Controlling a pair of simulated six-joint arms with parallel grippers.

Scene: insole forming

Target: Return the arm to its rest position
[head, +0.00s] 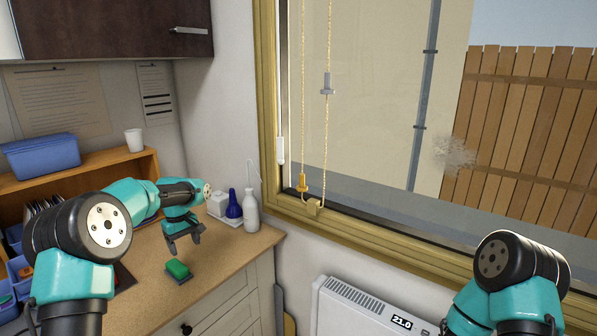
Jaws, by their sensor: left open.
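My left arm comes in from the left and reaches over the wooden counter (225,262). Its gripper (184,248) points down with its dark fingers apart and nothing seen between them. A green block with a dark underside, like a sponge (178,269), lies on the counter just below the gripper, apart from it. Part of my right arm shows at the lower right in front of the window; its gripper is out of view.
White and blue bottles (234,204) stand on a tray at the counter's back corner. A wooden shelf (110,160) holds a blue bin (40,155) and a white cup (134,140). A white heater (360,312) is below the window. The counter right of the sponge is clear.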

